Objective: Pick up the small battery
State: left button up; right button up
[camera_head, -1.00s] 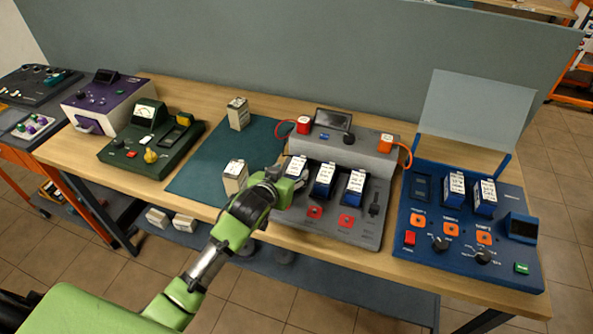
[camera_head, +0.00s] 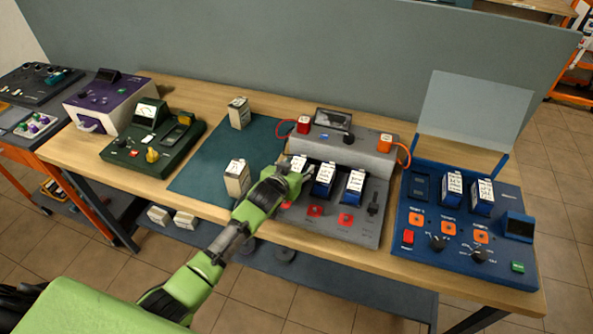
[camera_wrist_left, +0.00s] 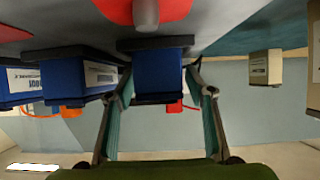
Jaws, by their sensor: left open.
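Three small blue batteries with white labelled tops stand in a row in the grey charger (camera_head: 375,215): a left one (camera_head: 297,162), a middle one (camera_head: 324,178) and a right one (camera_head: 354,184). My left gripper (camera_head: 302,176) is at the left one and partly hides it in the head view. In the left wrist view my left gripper (camera_wrist_left: 158,88) is open, with the left battery's blue body (camera_wrist_left: 158,72) framed between its fingertips; I cannot tell whether they touch it. Two cream batteries (camera_head: 238,113) (camera_head: 236,178) stand on the teal mat (camera_head: 205,165). My right gripper is not in view.
A blue tester (camera_head: 465,240) with two batteries and a raised clear shield (camera_head: 475,110) stands at the right. A dark green meter unit (camera_head: 150,140) and a purple box (camera_head: 105,100) stand at the left. Red cables (camera_head: 285,126) loop beside the charger. The mat's middle is clear.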

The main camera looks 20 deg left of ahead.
pick_arm(q)
jog(key=shift+c, duration=0.3)
grip_shut()
jog(key=shift+w+r, duration=0.1)
